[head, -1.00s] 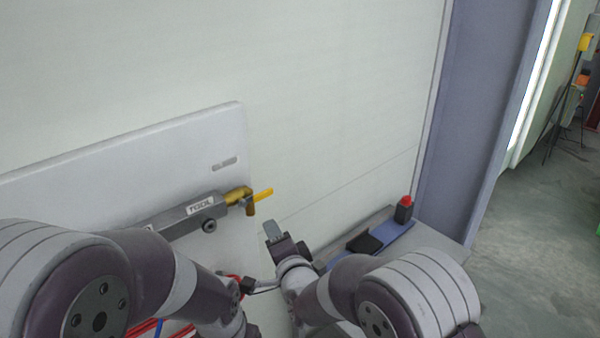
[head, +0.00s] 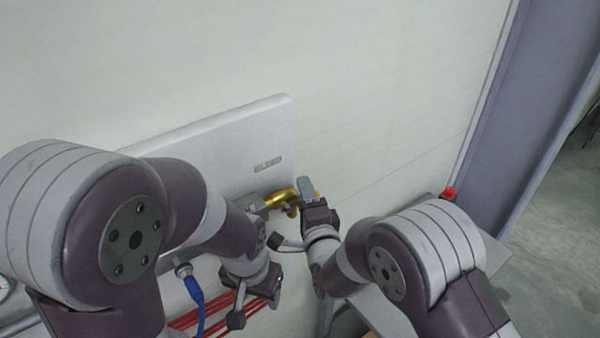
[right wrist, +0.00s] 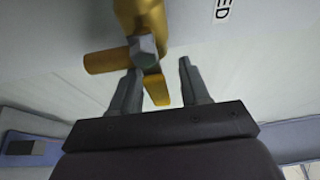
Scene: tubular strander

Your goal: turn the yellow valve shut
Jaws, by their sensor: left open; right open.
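The brass valve (head: 283,198) sits at the end of a grey pipe fitting by the white panel. Its yellow handle (right wrist: 156,88) shows in the right wrist view, with the brass body (right wrist: 145,20) above it. My right gripper (head: 308,188) is at the valve and covers much of the handle in the head view. In the right wrist view the right gripper (right wrist: 160,85) is open, its two fingers apart on either side of the handle, without visible clamping. My left gripper (head: 270,284) is open, low and left of the valve; its fingertips are hard to make out.
The white panel (head: 215,150) stands against the pale wall (head: 390,80). Red cables (head: 205,315) run below the left wrist. A red-topped item (head: 448,193) stands on the ledge at the right. The wall area above the valve is clear.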

